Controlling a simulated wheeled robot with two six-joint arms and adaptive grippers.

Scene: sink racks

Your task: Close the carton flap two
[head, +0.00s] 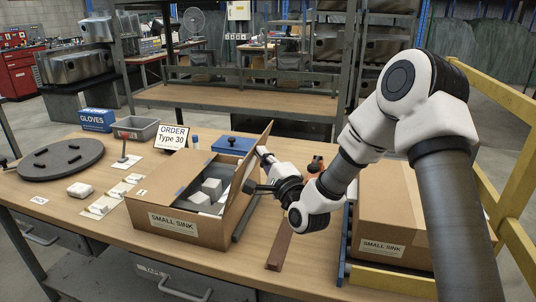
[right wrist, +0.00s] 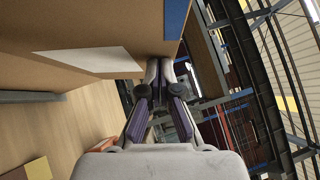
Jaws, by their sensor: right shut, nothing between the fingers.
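The open carton (head: 185,226), a brown box labelled SMALL SINK, stands on the workbench with grey-white blocks inside. Its right-hand flap (head: 247,172) stands up, leaning to the right. I cannot read which flap is number two. My right gripper (head: 264,156) is just right of this raised flap, on its outer side, shut and empty. In the right wrist view its fingertips (right wrist: 160,66) are together close beside a brown cardboard surface (right wrist: 70,25) with a white label. I cannot tell whether they touch it. My left gripper is not in view.
A closed SMALL SINK box (head: 385,215) stands at the right. An order sign (head: 173,136), a grey bin (head: 136,128), a blue GLOVES box (head: 96,119) and a dark round turntable (head: 60,160) are on the workbench (head: 90,228). A brown bar (head: 279,248) lies right of the carton.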

